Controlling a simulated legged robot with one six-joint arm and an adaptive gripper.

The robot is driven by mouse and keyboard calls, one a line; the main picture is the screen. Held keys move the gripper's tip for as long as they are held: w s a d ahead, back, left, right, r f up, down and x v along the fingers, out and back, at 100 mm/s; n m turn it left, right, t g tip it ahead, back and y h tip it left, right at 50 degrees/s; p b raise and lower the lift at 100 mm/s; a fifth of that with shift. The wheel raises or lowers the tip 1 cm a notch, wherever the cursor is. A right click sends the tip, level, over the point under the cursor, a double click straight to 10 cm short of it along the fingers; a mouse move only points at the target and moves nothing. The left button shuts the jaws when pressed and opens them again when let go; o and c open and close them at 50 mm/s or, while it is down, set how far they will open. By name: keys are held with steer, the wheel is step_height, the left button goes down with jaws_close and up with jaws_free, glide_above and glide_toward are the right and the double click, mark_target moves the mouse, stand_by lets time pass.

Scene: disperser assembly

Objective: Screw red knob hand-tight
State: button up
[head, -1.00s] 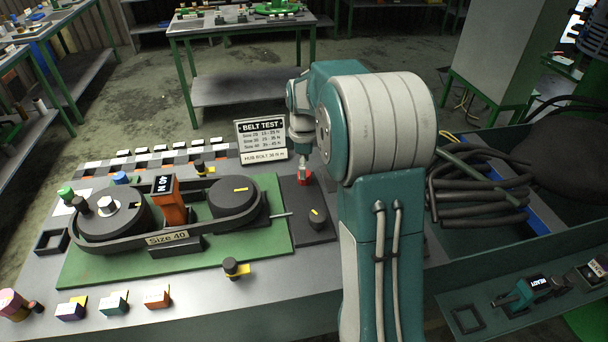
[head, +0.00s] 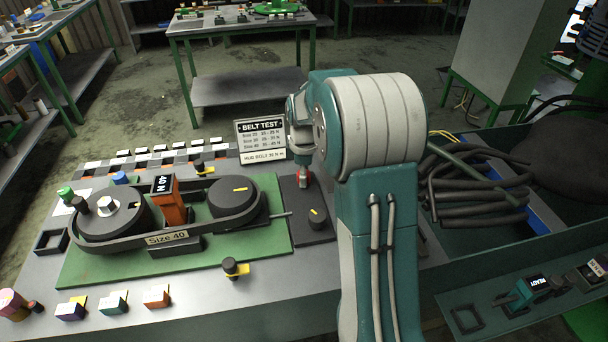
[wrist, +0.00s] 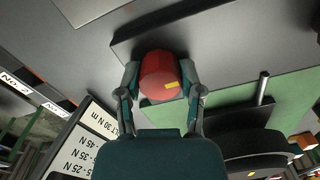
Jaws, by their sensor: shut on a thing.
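The red knob (wrist: 160,76) sits on the dark grey plate beside the green board; a yellow mark shows on its face. In the head view the red knob (head: 304,181) is mostly hidden under my gripper. My gripper (wrist: 161,80) is shut on the knob, one finger on each side of it. In the head view my gripper (head: 304,172) points down over the dark plate (head: 298,225). The knob's thread and the gap under it are hidden.
The BELT TEST sign (head: 262,140) stands just behind.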

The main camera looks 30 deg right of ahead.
steer(key=m, duration=0.5)
steer(key=shift+m, duration=0.3)
steer(key=m, duration=0.6)
steer(key=shift+f, duration=0.1)
steer(key=m, duration=0.6)
steer(key=shift+a+m, duration=0.1)
steer(key=shift+m, duration=0.2)
steer(key=m, duration=0.5)
steer(key=shift+m, duration=0.3)
steer(key=o, duration=1.1)
steer(key=shift+o, duration=0.2)
steer(key=shift+a, duration=0.1)
